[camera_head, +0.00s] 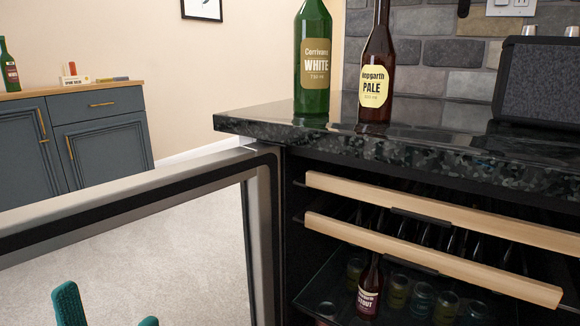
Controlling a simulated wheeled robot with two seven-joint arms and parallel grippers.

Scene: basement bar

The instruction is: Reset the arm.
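My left gripper (106,304) shows at the bottom left as two teal fingertips, apart and with nothing visible between them. The rest of that arm is below the picture. It is in front of the open glass door (262,225) of a wine cooler. My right gripper is not in view. Inside the cooler, a dark stout bottle (370,290) stands upright on the lower shelf among several small glasses (421,300).
The cooler has two wood-fronted racks (430,258) above the glasses. On the dark stone counter (260,120) stand a green wine bottle (312,60) and a brown pale ale bottle (376,70) near the edge. A blue cabinet (95,140) stands behind at left.

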